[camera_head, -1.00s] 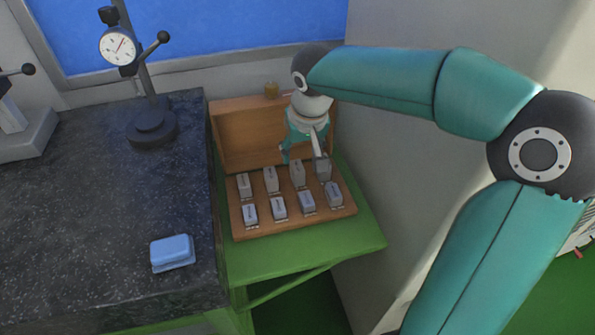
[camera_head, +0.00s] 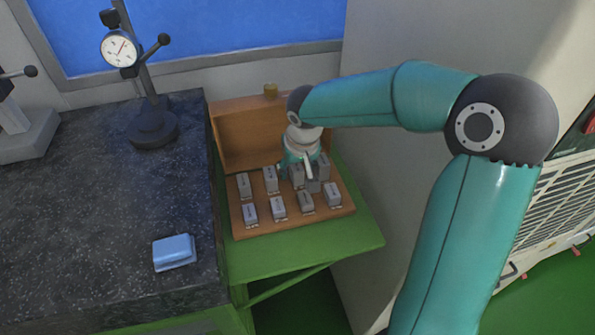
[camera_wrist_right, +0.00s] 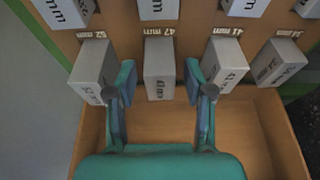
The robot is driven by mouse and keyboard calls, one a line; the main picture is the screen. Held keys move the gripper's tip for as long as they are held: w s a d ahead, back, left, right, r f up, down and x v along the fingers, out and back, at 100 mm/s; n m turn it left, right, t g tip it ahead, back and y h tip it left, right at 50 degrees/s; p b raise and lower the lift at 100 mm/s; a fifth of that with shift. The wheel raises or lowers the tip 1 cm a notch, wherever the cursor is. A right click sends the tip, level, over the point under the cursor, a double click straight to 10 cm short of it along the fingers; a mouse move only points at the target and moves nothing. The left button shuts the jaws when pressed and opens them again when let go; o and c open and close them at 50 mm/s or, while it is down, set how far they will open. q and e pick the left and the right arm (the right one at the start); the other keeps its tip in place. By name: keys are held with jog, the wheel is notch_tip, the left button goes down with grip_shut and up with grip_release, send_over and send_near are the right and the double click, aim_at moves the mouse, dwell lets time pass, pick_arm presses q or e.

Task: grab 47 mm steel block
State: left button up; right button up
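The 47 mm steel block (camera_wrist_right: 160,68) is a grey block in the wooden case, with "47 mm" printed beside it. It stands between the two fingers of my right gripper (camera_wrist_right: 159,76) in the right wrist view. The fingers are apart, with visible gaps to the block on both sides. In the head view the right gripper (camera_head: 304,171) is low over the back row, partly hiding the blocks there. The 52 mm block (camera_wrist_right: 92,70) and the 41 mm block (camera_wrist_right: 226,64) stand on either side, close to the fingers. My left gripper is not in view.
The open wooden case (camera_head: 240,222) holds two rows of blocks, its lid (camera_head: 240,135) raised behind. It sits on a green stand (camera_head: 270,258) between a dark stone table (camera_head: 70,210) and a wall. A blue block (camera_head: 174,252) and a dial gauge (camera_head: 119,47) are on the table.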

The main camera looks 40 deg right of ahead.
grip_shut()
jog(key=shift+r, duration=0.15)
